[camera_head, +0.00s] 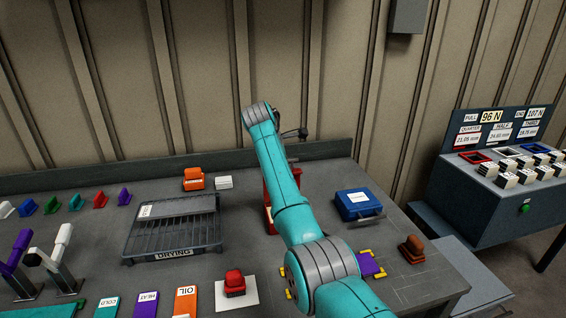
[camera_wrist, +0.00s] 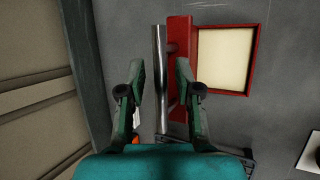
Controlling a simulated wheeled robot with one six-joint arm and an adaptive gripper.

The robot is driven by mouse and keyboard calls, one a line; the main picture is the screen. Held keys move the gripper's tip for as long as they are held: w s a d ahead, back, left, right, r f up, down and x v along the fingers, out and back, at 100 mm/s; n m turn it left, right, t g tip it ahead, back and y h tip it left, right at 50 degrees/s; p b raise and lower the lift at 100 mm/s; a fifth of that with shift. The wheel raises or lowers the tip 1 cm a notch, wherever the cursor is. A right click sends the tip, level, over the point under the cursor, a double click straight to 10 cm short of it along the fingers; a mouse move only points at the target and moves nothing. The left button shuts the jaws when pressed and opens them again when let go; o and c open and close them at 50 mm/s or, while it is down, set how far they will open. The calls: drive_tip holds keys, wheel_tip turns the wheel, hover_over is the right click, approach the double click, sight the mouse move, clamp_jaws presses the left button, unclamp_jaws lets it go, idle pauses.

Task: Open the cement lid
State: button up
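No label that I can read says cement. A closed blue box (camera_head: 357,203) with a white label and a front bar handle sits on the bench right of my arm; its label is too small to read, so I cannot tell whether it is the cement box. My gripper (camera_wrist: 160,68) is open in the wrist view, with a finger on each side of a shiny metal bar (camera_wrist: 160,40) and small gaps to both. The bar is beside a red frame (camera_wrist: 182,60) with a cream panel (camera_wrist: 225,58). In the head view my arm hides the gripper and part of the red press (camera_head: 268,218).
A drying rack (camera_head: 172,254) stands left of my arm. A red block lies on a white sheet (camera_head: 250,290) in front. A purple piece with yellow corners (camera_head: 369,265) and a brown block (camera_head: 412,248) lie at right. The wall (camera_wrist: 35,80) is close on the left in the wrist view.

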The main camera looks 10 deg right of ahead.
drive_tip(key=v, duration=1.2)
drive_tip(key=shift+s+f, duration=0.1)
